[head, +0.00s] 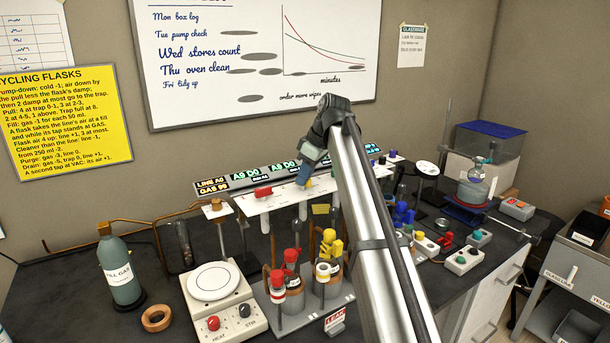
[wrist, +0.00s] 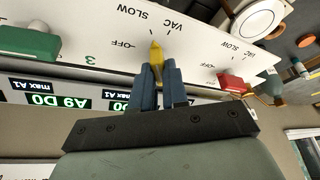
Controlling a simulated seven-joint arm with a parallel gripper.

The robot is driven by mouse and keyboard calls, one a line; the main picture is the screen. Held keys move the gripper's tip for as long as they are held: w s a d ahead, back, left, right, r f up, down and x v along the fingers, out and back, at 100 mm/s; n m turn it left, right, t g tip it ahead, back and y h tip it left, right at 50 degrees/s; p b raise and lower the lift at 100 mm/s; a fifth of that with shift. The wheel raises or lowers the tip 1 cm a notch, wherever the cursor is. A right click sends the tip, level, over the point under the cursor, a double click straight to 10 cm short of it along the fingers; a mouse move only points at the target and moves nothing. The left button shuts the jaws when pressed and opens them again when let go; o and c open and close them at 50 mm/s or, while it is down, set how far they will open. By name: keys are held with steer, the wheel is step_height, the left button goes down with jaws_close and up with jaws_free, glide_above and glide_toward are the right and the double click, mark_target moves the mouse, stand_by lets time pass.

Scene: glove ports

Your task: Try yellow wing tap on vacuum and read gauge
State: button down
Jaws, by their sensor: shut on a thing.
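The yellow wing tap (wrist: 156,55) is on the white tap panel (wrist: 60,20), and my gripper (wrist: 157,72) is shut on it with its two blue fingers either side. The tap's tip points up in the wrist view, by printed marks OFF, SLOW and VAC; I cannot tell exactly which mark it meets. In the head view my gripper (head: 305,176) is at the panel (head: 288,203), hiding most of the tap. The gauge strip (head: 212,184) behind reads LINE A0, GAS 90 and A9 D0. The wrist view also shows an A9 D0 display (wrist: 69,103).
A red tap (head: 263,192) sits left of my gripper; a green tap (wrist: 28,42) shows in the wrist view. A yellow rules sheet (head: 65,122) hangs left.

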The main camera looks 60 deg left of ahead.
steer(key=shift+w, duration=0.1)
steer(key=n, duration=0.2)
steer(key=n+g+h, duration=0.1)
steer(key=n, duration=0.1)
steer(key=shift+a+n+g+h, duration=0.2)
steer(key=shift+n+g+h, duration=0.1)
steer(key=shift+n, duration=0.1)
steer(key=n, duration=0.2)
steer(key=n+h, duration=0.1)
steer(key=n, duration=0.1)
steer(key=shift+n+h, duration=0.3)
steer(key=shift+n, duration=0.1)
steer(key=c, duration=1.1)
jaws_free()
steer(key=shift+c, duration=0.2)
